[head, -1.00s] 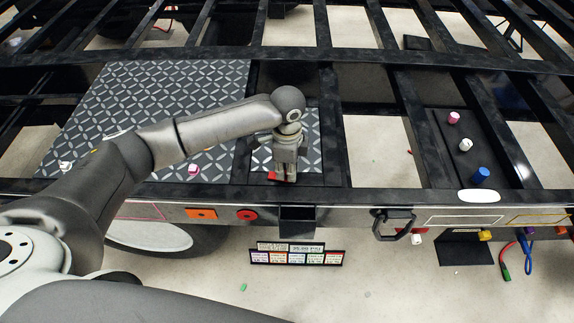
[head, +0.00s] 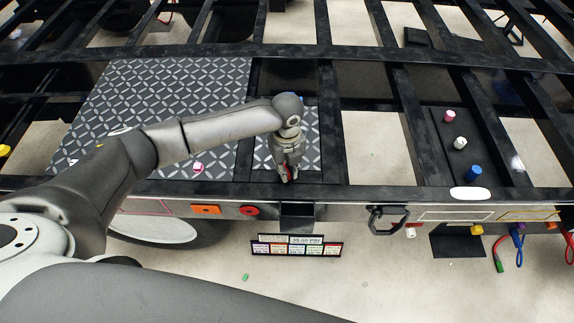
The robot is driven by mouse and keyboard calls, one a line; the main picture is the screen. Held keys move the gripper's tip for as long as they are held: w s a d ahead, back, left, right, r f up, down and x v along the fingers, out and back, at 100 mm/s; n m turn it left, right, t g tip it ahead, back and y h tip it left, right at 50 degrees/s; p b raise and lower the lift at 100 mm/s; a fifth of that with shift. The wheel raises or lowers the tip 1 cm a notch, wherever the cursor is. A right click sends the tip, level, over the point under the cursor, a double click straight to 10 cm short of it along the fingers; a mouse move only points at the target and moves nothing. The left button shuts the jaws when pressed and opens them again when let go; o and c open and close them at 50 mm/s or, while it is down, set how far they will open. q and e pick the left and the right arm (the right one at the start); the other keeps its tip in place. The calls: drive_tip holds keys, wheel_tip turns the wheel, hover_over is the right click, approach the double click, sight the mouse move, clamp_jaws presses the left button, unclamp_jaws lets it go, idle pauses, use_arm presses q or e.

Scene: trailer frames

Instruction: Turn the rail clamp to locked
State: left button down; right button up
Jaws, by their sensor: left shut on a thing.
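My left gripper (head: 288,176) points down over the small diamond-plate panel (head: 262,156) near the frame's front rail. It is shut on a small red part, which I take to be the rail clamp's handle (head: 287,173). The gripper's fingers hide most of this part, so I cannot tell its exact angle. My left arm reaches in from the left, across the large diamond-plate panel. My right gripper is not in view.
The front rail (head: 345,197) carries an orange plate (head: 206,209), a red round fitting (head: 249,211) and a black handle (head: 386,219). Pink, white and blue pegs (head: 473,173) stand on a black plate at right. A label board (head: 296,249) is below the rail.

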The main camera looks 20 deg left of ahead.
use_arm(q)
drive_tip(key=m, duration=0.5)
idle(0.6)
drive_tip(key=c, duration=1.4)
unclamp_jaws()
drive_tip(key=shift+c, duration=0.2)
drive_tip(key=shift+r, duration=0.25)
wheel_tip(320, 180, up, 12)
drive_tip(key=shift+f, duration=0.2)
